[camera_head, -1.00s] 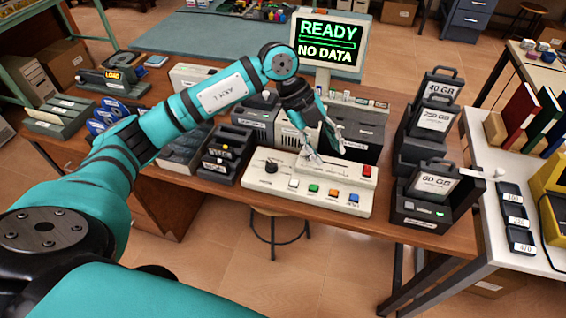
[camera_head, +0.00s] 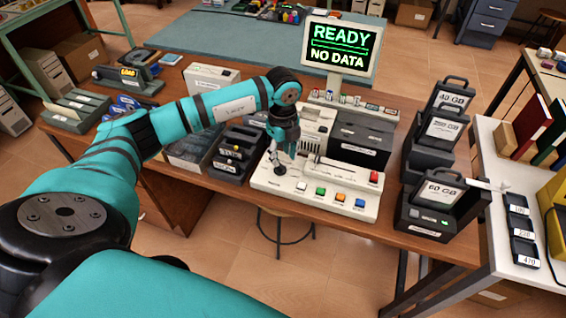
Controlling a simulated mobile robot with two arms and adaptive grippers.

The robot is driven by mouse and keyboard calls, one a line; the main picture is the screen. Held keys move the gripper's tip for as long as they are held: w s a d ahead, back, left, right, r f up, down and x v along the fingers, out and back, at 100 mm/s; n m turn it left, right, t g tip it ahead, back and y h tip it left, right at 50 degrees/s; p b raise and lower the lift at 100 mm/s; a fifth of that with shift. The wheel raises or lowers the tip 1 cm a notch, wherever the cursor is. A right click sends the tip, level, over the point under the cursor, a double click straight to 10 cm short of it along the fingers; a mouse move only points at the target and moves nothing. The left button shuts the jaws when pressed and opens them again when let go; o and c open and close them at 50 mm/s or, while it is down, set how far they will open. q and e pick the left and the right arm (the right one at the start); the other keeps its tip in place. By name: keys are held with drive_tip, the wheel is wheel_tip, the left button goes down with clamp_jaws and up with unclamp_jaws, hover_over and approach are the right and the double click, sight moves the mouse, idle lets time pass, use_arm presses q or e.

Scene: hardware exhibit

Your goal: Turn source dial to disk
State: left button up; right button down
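The cream control panel (camera_head: 262,182) lies on the wooden desk. Its black source dial (camera_head: 280,170) is at the panel's left end, with white, green, orange and blue buttons along the front. My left gripper (camera_head: 279,160) points down right at the dial and partly covers it. I cannot tell whether the fingers touch the dial or how far apart they are. The dial's pointer and its markings are too small to read. The monitor (camera_head: 340,47) reads "READY" and "NO DATA". My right gripper is out of view.
Black drives labelled 40 GB (camera_head: 453,98) and 60 GB (camera_head: 440,192) stand right of the panel. A dark rack (camera_head: 233,155) stands close on its left.

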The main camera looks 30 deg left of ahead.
sight(283, 168)
use_arm(q)
drive_tip(key=shift+f, duration=2.6)
clamp_jaws()
